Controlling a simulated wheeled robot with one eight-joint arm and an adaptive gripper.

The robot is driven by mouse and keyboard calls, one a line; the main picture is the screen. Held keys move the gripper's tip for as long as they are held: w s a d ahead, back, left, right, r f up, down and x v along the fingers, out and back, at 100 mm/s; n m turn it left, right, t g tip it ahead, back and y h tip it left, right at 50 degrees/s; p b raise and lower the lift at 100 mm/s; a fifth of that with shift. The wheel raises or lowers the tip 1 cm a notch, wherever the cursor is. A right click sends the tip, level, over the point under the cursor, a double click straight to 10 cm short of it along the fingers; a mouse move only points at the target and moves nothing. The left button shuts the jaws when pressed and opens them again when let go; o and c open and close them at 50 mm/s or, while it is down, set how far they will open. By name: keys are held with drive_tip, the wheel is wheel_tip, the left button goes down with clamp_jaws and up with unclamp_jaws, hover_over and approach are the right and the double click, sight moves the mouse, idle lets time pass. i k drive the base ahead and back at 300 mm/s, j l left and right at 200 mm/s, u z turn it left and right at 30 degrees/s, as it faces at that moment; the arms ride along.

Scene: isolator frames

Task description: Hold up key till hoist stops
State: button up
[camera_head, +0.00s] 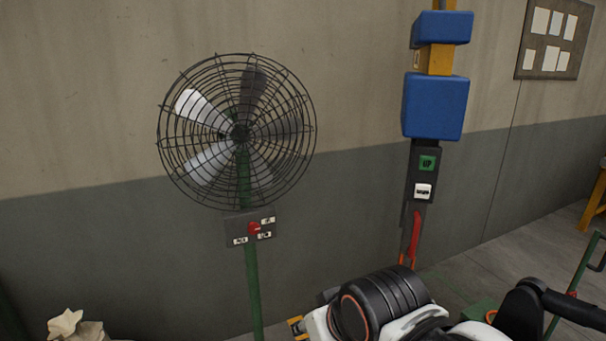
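The up key (427,163) is a green square marked "UP" on a dark control panel (412,190). The panel is fixed to a post at the right of the picture. A white key (423,191) with a dark label sits below it; the label is too small to read surely. My arm's black and white links show at the bottom, lower than the panel and apart from the keys in the picture. I cannot make out my gripper's fingers. No moving hoist part can be told in this single picture.
Blue pads (434,107) wrap the yellow post (437,60) above the panel. A caged fan (240,132) on a green stand, with a small switch box (250,228), stands to the left. A green rail (572,285) is at right. Some floor shows between post and rail.

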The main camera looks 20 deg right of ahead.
sight(426, 162)
drive_tip(key=z, duration=1.3)
